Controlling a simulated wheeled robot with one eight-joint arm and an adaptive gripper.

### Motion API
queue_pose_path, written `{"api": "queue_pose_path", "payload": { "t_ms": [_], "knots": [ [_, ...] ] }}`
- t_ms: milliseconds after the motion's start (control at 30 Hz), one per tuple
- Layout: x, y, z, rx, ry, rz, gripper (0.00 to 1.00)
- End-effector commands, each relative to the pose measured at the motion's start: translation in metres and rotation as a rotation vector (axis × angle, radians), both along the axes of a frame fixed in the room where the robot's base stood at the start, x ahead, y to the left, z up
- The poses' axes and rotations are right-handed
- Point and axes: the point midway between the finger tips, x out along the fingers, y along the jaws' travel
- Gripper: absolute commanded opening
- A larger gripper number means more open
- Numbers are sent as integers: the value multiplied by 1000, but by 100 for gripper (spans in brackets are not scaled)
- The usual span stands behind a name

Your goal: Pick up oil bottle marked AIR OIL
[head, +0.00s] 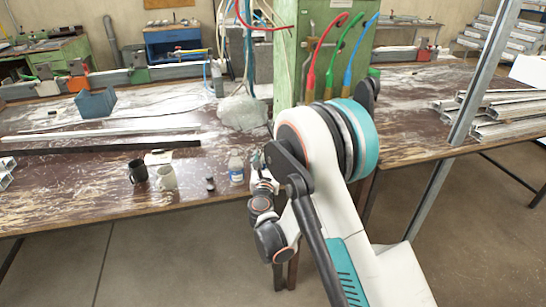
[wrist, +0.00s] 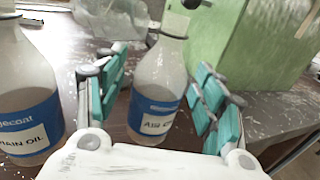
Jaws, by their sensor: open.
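The bottle marked AIR OIL (wrist: 157,98) is translucent with a blue label. In the wrist view it stands upright on the brown bench between the open fingers of my gripper (wrist: 158,100), with a gap to the right finger. Whether the left finger touches it I cannot tell. A second bottle (wrist: 25,95) with a blue label ending in "AIN OIL" stands to the left, outside the fingers. In the head view one bottle (head: 236,169) shows beside my wrist; its label is too small to read, and my arm hides the area to its right.
The bench (head: 100,202) also holds a dark mug (head: 138,170), a pale mug (head: 167,178) and a small black object (head: 210,184) left of the bottle. A green cabinet (wrist: 225,45) stands close behind on the right. A clear plastic bag (head: 242,112) lies further back.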

Motion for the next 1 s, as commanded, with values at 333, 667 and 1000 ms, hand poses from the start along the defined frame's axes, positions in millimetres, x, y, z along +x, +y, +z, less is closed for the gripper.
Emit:
{"api": "queue_pose_path", "payload": {
  "t_ms": [333, 667, 1000],
  "knots": [
    [-1, 1, 0, 0, 0, 1, 43],
    [-1, 1, 0, 0, 0, 1, 13],
    [-1, 1, 4, 0, 0, 1, 13]
  ]
}}
